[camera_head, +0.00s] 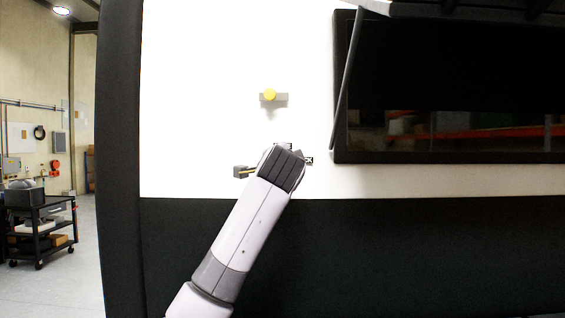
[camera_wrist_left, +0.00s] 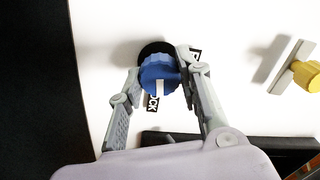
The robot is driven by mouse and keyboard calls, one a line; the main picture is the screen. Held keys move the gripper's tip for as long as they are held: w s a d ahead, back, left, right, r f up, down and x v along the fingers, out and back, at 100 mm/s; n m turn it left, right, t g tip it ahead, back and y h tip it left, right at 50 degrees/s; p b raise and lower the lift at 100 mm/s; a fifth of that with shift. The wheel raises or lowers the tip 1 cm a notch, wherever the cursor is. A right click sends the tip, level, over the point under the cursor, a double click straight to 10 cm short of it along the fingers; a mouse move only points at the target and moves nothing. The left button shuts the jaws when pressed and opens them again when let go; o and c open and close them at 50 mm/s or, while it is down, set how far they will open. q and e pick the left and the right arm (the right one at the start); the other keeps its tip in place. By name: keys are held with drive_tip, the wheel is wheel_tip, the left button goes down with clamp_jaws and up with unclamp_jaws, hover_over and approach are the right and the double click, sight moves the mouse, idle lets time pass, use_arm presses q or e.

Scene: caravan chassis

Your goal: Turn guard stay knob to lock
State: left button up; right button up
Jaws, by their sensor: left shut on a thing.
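The blue round knob (camera_wrist_left: 157,73) sits on a black round base on the white panel in the left wrist view. A white mark on the knob points down toward a black label reading "...CK" (camera_wrist_left: 152,103), partly covered. A second black label (camera_wrist_left: 194,54) is mostly hidden behind a finger. My left gripper (camera_wrist_left: 158,66) is shut on the knob, one finger on each side. In the head view my left arm comes up from below and its wrist hides the knob. My right gripper is in neither view.
A yellow knob on a grey plate (camera_head: 280,99) is on the panel above my wrist; it also shows in the left wrist view (camera_wrist_left: 306,75). A dark framed window (camera_head: 450,90) with a raised cover and stay bar is at right. A black cart (camera_head: 38,232) stands far left.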

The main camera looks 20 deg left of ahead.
use_arm(q)
drive_tip(key=shift+m, duration=0.8)
drive_tip(key=o, duration=1.1)
drive_tip(key=shift+d, duration=0.1)
drive_tip(key=shift+o, duration=0.2)
drive_tip(key=shift+s, duration=0.1)
drive_tip(key=v, duration=1.1)
drive_tip(key=shift+s, duration=0.35)
drive_tip(key=shift+d, duration=0.1)
